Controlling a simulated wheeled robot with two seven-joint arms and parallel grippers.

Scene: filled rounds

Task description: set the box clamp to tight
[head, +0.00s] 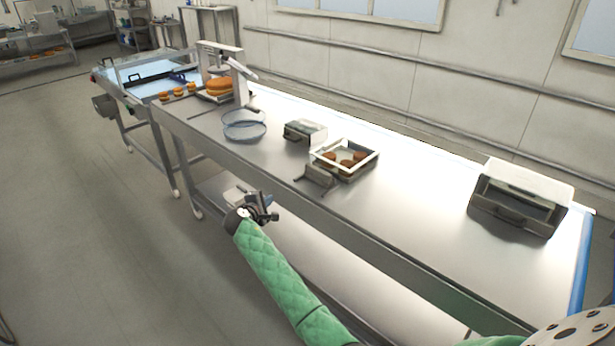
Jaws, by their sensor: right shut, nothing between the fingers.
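A square box with a white rim (372,158) stands on the steel table, with several brown rounds (345,160) inside. A grey clamp-like part (319,176) is at its near left side, with a thin bar pointing left; its setting is too small to read. My right gripper (268,209), dark at the end of a green padded arm, is in front of the table's near edge, left of and apart from the box. It is shut and empty. My left gripper is not in view.
A small grey case (305,131) stands behind the box, and a wire-like round basin (244,125) to the left. A larger metal box (520,195) stands at the right. The steel table (420,215) is clear between the boxes. A conveyor (150,75) adjoins at the far left.

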